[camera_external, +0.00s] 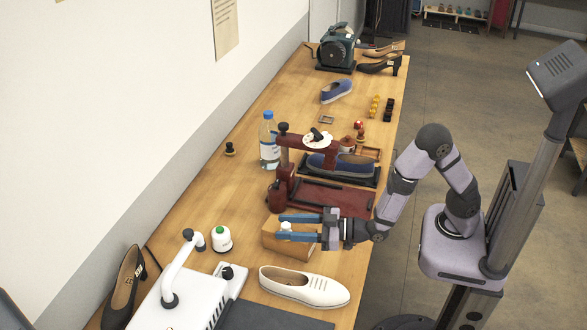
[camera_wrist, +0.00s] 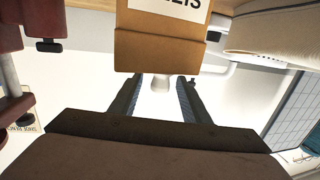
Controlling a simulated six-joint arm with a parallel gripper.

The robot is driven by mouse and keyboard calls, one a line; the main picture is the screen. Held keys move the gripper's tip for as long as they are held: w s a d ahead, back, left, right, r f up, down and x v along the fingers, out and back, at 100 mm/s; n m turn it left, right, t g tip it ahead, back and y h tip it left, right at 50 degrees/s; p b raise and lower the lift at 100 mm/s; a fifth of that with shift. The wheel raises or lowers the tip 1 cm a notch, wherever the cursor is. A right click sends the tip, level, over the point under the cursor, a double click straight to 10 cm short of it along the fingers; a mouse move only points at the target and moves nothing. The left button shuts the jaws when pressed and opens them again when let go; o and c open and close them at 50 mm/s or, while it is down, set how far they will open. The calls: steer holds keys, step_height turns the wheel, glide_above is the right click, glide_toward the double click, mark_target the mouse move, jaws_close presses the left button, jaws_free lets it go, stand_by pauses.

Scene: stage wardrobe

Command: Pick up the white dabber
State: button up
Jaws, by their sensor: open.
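A small white piece, which looks like the white dabber (camera_external: 285,226), shows at the top of a tan cardboard box (camera_external: 273,243). In the wrist view the white dabber (camera_wrist: 161,85) shows at the edge of the box (camera_wrist: 158,50), between the two blue fingers. My gripper (camera_external: 279,228) is open and reaches level over the box from the right, with one finger on each side of the white piece. The wrist view shows my gripper (camera_wrist: 160,79) with gaps between both fingers and the piece. The lower part of the dabber is hidden.
A white bottle with a green cap (camera_external: 221,240) and a white machine with a bent arm (camera_external: 184,287) stand to the left. A cream shoe (camera_external: 304,286) lies in front. A dark red press (camera_external: 320,197) stands just behind the box. A water bottle (camera_external: 268,140) stands farther back.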

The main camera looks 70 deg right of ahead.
steer(key=shift+p+x, duration=0.8)
steer(key=shift+x, duration=1.55)
jaws_close()
